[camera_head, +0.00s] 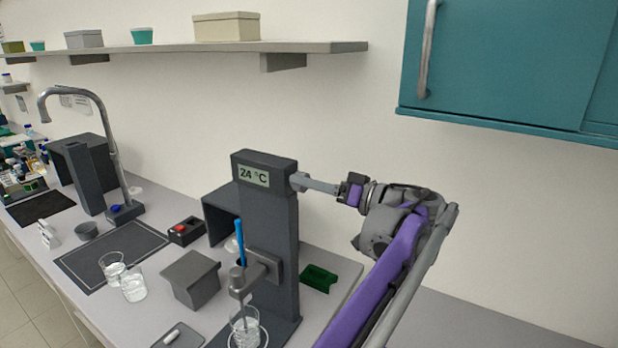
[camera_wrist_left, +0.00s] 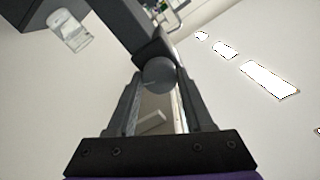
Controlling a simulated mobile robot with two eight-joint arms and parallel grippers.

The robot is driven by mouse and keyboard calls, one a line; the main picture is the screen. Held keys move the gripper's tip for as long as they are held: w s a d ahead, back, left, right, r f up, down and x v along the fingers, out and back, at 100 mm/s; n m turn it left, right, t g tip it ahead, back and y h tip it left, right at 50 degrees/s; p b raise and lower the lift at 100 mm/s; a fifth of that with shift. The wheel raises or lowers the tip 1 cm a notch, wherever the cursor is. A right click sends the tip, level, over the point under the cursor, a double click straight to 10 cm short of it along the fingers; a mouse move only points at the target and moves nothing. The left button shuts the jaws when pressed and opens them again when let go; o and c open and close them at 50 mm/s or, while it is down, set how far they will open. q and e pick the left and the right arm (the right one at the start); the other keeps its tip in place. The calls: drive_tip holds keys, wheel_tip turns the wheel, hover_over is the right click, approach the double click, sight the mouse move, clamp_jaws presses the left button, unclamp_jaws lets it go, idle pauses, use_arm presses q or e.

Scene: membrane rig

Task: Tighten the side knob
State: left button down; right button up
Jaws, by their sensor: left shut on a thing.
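The dark tower of the rig (camera_head: 268,225) stands upright on the bench with a display reading 24 °C (camera_head: 254,176). The side knob (camera_wrist_left: 158,74) is a round grey knob on the tower's side. My left gripper (camera_head: 303,183) reaches the tower's upper right side, with its fingers level and pointing at the tower. In the left wrist view my left gripper (camera_wrist_left: 158,82) has its two fingertips on either side of the knob, shut on it. In the head view the fingers largely hide the knob. My right gripper is not in view.
A grey box (camera_head: 190,278), a red-button box (camera_head: 186,231) and a green holder (camera_head: 319,278) stand nearby. A teal cabinet (camera_head: 510,60) hangs above right.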

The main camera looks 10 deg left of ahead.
use_arm(q)
drive_tip(key=shift+f+m+p, duration=0.15)
drive_tip(key=shift+m+p, duration=0.65)
drive_tip(key=shift+m, duration=6.2)
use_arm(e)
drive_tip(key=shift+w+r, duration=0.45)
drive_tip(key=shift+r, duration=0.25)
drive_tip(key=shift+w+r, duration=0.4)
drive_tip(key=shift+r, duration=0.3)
use_arm(q)
drive_tip(key=shift+c, duration=1.5)
unclamp_jaws()
drive_tip(key=shift+d, duration=0.15)
drive_tip(key=v, duration=1)
drive_tip(key=shift+d+b, duration=0.3)
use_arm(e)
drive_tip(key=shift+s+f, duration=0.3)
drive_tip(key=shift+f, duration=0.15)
